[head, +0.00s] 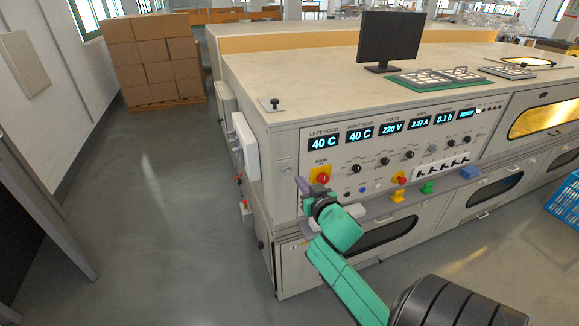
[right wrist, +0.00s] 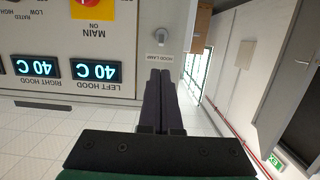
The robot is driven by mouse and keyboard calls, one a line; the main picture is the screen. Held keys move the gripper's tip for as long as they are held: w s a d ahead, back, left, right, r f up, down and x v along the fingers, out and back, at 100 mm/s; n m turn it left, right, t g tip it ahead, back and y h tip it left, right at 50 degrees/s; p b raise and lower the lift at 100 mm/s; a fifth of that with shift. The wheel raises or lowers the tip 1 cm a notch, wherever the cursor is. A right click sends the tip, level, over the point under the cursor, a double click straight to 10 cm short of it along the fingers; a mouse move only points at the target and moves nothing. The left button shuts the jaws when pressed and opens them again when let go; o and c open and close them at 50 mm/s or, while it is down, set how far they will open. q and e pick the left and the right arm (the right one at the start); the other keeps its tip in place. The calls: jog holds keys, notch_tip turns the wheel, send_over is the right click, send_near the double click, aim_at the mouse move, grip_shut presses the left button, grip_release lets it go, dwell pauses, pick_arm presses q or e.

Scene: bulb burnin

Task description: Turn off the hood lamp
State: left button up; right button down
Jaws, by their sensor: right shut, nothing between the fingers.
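The hood lamp switch (right wrist: 161,38) is a small grey toggle on the panel in the right wrist view, which is upside down. Its HOOD LAMP label (right wrist: 158,57) lies between it and my fingertips in that picture. In the head view the switch (head: 287,170) is small, at the panel's left edge. My right gripper (right wrist: 160,73) is shut and empty, its fingers pointing toward the label and switch. The gripper (head: 307,184) also shows in the head view, just right of the switch and near the MAIN knob. I cannot tell whether the fingertips touch the panel. My left gripper is out of view.
The red MAIN knob (head: 322,177) on a yellow plate is close to my right gripper. Displays (head: 359,133) and several small knobs line the panel. A window (head: 545,118) glows yellow at the right. Open floor (head: 160,200) lies left of the bench (head: 330,90).

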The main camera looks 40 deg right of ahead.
aim_at(285, 163)
jog(key=shift+w+d+f, duration=0.1)
jog(key=p+x, duration=0.1)
jog(key=x, duration=0.9)
jog(key=shift+f, duration=0.1)
